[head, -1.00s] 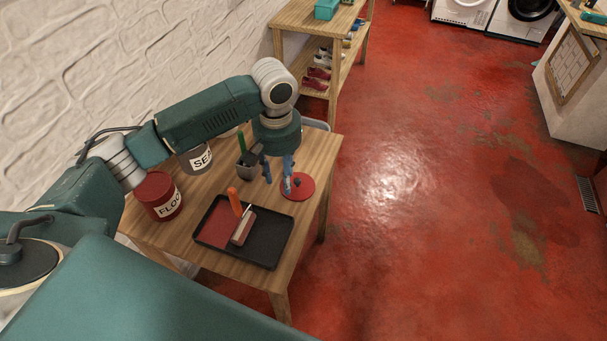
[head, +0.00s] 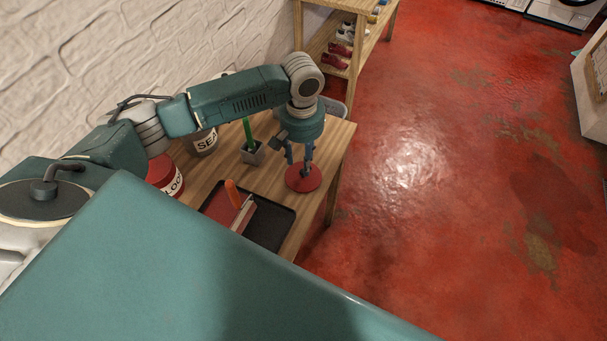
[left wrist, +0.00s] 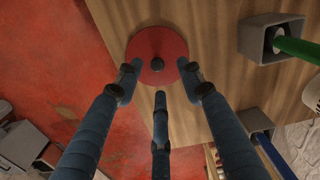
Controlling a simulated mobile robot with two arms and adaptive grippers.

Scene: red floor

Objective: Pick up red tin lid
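The red tin lid (head: 304,183), a round disc with a small dark knob, lies flat near the right edge of the wooden table. It also shows in the left wrist view (left wrist: 157,42), with its knob near the middle of the disc. My left gripper (head: 299,163) points down over the lid. In the left wrist view my left gripper's (left wrist: 160,78) three blue fingers are spread apart, with the knob seen between the two side fingertips and nothing held. Whether any fingertip touches the lid is unclear. My right gripper is not in view.
A grey pot with a green item (head: 252,154), a SEA-labelled tin (head: 204,142) and a red tin (head: 166,178) stand leftward. Shelves (head: 325,44) are behind.

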